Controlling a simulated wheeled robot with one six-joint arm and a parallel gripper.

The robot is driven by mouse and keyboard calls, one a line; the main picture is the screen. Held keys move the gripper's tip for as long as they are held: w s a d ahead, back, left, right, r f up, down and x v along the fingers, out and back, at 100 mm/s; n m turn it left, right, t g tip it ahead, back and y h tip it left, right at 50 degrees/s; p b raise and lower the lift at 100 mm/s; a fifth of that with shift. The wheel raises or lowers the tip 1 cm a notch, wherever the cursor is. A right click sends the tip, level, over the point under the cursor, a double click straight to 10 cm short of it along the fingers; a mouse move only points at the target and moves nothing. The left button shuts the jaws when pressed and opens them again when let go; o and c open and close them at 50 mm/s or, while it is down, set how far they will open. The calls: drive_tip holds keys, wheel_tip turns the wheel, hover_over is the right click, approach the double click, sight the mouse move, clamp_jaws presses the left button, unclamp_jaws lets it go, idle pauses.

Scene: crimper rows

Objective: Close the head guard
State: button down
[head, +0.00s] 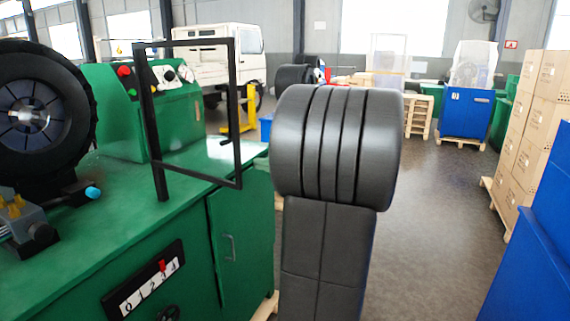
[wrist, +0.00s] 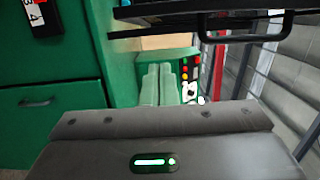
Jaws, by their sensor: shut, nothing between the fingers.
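The head guard (head: 151,120) is a black rectangular frame with a see-through middle. In the head view it stands upright on the green crimping machine (head: 130,215), to the right of the round black crimping head (head: 40,105). My gripper (wrist: 160,68) shows in the wrist view, its two pale fingers together and empty. They point toward a green control box with coloured buttons (wrist: 190,72). A dark bar with a black loop handle (wrist: 240,38) crosses the top of the wrist view; I cannot tell whether it belongs to the guard. My arm hides the gripper in the head view.
A control box (head: 145,95) stands behind the guard. The machine's front has a green door (head: 235,235) and a number dial (head: 145,285). Stacked cartons (head: 535,115) and blue bins (head: 465,112) stand at the right.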

drive_tip(key=s+a, duration=0.1)
drive_tip(key=a, duration=0.1)
drive_tip(key=s+a, duration=0.2)
drive_tip(key=shift+s+p, duration=0.1)
drive_tip(key=shift+p, duration=0.25)
